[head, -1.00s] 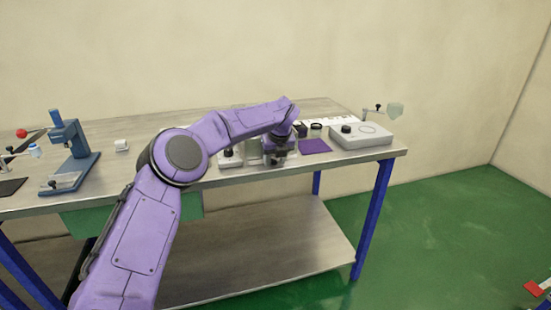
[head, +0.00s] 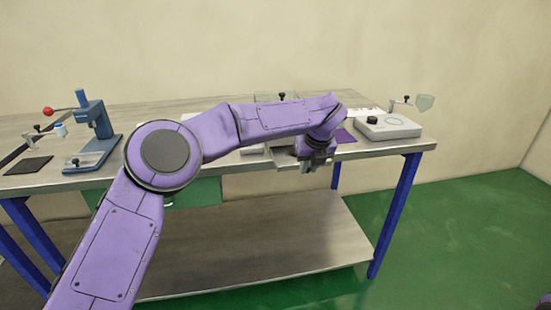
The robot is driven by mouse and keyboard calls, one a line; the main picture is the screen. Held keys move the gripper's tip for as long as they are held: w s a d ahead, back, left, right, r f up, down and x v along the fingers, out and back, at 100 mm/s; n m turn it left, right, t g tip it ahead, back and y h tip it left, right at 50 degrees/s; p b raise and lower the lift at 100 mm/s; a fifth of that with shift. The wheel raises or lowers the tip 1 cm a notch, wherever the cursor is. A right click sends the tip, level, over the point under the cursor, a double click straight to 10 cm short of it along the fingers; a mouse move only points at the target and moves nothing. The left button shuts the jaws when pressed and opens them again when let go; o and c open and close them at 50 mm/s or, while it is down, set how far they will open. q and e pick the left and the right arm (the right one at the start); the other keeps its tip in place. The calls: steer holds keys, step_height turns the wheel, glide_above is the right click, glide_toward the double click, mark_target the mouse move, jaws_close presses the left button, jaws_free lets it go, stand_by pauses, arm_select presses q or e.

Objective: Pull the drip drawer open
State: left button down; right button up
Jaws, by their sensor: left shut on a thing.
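The drip drawer (head: 286,159) shows as a flat grey piece at the bench's front edge, below a small machine with a clear cover (head: 276,98). My left gripper (head: 314,164) is at the drawer's right front and is shut on it. The gripper's wrist and purple forearm hide most of the machine and part of the drawer, so how far the drawer stands out is hard to tell. My right gripper is out of view.
The steel bench (head: 215,182) has a blue press (head: 95,140) at left and a white device with a black knob (head: 388,127) at right. A green drawer (head: 198,193) hangs under the bench. The floor in front is clear.

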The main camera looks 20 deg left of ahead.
arm_select(q)
steer(key=shift+s+d, duration=0.2)
steer(key=shift+s, duration=0.05)
steer(key=c, duration=1)
jaws_free()
steer(key=shift+c, duration=0.2)
steer(key=v, duration=1)
steer(key=shift+r, duration=0.25)
steer(key=shift+d, duration=0.15)
